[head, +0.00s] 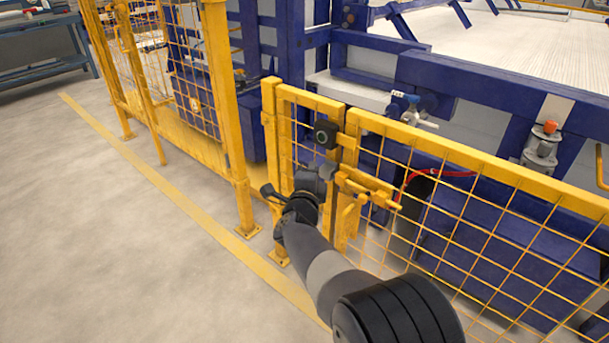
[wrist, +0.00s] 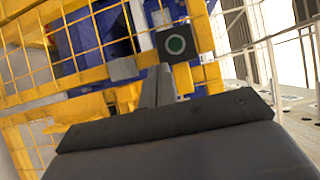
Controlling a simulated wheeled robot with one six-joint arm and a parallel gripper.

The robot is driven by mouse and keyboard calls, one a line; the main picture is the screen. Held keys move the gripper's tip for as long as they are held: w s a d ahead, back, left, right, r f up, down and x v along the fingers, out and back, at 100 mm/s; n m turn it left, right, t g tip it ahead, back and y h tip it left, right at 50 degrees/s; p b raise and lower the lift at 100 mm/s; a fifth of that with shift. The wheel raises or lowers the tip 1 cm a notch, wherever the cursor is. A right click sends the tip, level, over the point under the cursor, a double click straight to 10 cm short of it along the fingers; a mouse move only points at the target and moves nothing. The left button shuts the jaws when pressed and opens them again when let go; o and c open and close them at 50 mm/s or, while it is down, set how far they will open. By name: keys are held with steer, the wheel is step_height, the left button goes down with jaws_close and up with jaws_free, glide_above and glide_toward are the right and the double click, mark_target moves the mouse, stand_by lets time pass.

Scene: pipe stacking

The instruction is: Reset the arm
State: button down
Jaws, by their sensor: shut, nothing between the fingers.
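My gripper (head: 325,174) is at the yellow mesh gate, just below a black latch box (head: 326,133) with a round button. My dark arm reaches up to it from the bottom right. I cannot tell whether the fingertips touch the gate or the box.
A yellow mesh fence (head: 470,205) runs across the right, with blue machinery (head: 290,45) behind it. A yellow sliding bolt (head: 368,190) sits right of my gripper. The concrete floor (head: 110,240) at left is clear. A blue workbench (head: 45,65) stands at the far left.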

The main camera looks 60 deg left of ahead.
steer(key=shift+s+d, duration=0.25)
steer(key=shift+s, duration=0.4)
steer(key=shift+s+d, duration=0.25)
steer(key=shift+s, duration=0.4)
steer(key=shift+w, duration=0.1)
